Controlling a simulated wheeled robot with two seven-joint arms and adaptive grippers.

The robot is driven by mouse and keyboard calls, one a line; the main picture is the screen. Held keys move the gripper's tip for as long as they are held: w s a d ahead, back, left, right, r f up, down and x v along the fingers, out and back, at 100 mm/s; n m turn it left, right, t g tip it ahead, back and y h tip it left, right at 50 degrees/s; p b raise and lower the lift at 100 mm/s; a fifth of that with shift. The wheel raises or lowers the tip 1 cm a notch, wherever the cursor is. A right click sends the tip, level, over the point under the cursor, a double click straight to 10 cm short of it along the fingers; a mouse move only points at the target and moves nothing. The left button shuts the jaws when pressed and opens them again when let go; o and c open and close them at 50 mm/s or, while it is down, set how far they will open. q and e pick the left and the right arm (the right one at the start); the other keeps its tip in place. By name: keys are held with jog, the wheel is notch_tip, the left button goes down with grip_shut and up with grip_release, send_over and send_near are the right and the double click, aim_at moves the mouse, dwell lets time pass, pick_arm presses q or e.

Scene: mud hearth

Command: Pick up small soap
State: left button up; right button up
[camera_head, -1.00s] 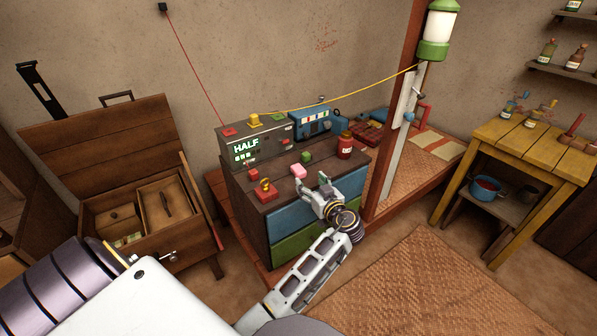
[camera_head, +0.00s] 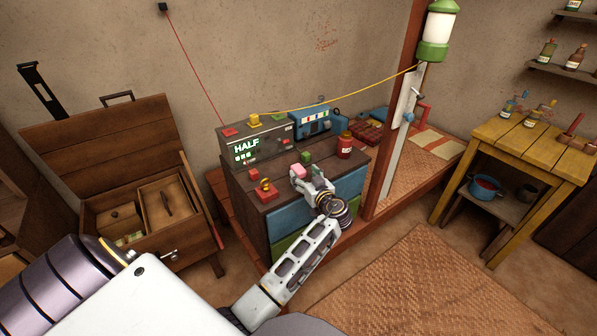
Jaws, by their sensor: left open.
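The small soap looks to be the pink block (camera_head: 297,170) on top of the dark wooden cabinet (camera_head: 283,200), near its front edge. My left gripper (camera_head: 304,175) is open, with its fingertips right at the soap and partly covering its lower side. I cannot tell whether the fingers touch it or stand around it. My right gripper is not in view.
A grey box reading HALF (camera_head: 250,148) and a blue radio (camera_head: 312,122) stand at the back.

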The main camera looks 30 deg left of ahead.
aim_at(300, 170)
pick_arm(q)
jog(key=x, duration=0.3)
jog(key=shift+r+p, duration=0.15)
jog(key=shift+p, duration=0.15)
jog(key=shift+w+a, duration=0.25)
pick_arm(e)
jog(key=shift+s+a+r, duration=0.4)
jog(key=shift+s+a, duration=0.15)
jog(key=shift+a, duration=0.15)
pick_arm(q)
jog(key=c, duration=1.2)
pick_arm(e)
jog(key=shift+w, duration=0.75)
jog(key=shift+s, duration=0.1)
